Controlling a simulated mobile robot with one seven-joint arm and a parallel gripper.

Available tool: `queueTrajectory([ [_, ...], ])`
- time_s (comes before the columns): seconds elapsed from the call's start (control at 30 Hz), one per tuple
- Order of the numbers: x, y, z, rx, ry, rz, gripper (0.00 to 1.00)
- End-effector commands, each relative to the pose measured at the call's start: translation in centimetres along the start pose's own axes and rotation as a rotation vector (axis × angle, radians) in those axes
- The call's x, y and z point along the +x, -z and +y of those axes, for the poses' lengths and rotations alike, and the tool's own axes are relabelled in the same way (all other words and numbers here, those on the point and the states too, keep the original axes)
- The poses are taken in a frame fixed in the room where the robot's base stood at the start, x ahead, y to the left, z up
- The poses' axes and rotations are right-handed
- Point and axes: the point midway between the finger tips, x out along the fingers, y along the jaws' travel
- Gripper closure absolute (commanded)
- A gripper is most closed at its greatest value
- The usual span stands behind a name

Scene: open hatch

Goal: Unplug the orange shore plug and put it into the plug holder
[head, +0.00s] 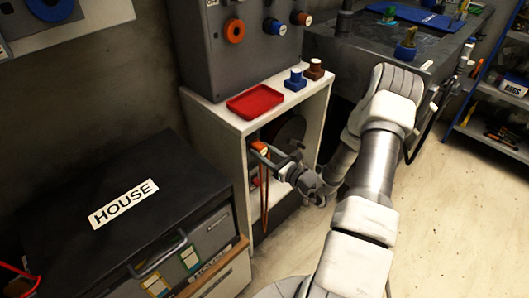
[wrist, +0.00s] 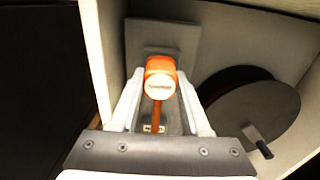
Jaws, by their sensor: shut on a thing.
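The orange plug (wrist: 160,84) is between the two fingers of my gripper (wrist: 159,76) in the wrist view. Its round pale end faces the camera, and an orange cord hangs down from it. A grey plate (wrist: 165,40) is behind the plug; I cannot tell whether the plug is seated in it. In the head view my gripper (head: 262,153) is shut on the plug (head: 259,146), inside the open white cabinet. The cord (head: 265,195) hangs down the front there. I cannot make out for certain which thing is the plug holder.
A dark round disc (wrist: 248,112) with a handle stands right of the plug. The white cabinet walls are close on both sides. A red tray (head: 256,102) and blue and brown blocks sit on top. A black box labelled HOUSE (head: 123,203) stands at left.

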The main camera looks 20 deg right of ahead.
Motion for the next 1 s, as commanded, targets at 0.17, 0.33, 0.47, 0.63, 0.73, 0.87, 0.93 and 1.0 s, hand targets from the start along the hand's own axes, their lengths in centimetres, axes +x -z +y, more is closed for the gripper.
queueTrajectory([
  [0.17, 0.5, -0.1, 0.0, 0.0, 0.0, -0.002, 1.0],
  [0.33, 0.5, 0.0, 0.0, 0.0, 0.0, -0.001, 0.3],
  [0.47, 0.5, 0.0, 0.0, 0.0, 0.0, -0.001, 0.18],
  [0.63, 0.5, 0.0, 0.0, 0.0, 0.0, 0.0, 0.18],
  [0.73, 0.3, 0.0, 0.0, 0.001, 0.001, 0.0, 0.18],
  [0.87, -1.0, -0.1, -0.1, 0.001, 0.002, 0.002, 0.18],
  [0.93, -2.3, -0.2, -0.1, 0.003, 0.003, 0.001, 0.18],
  [1.0, -3.9, -0.2, -0.1, 0.002, 0.005, 0.003, 0.18],
])
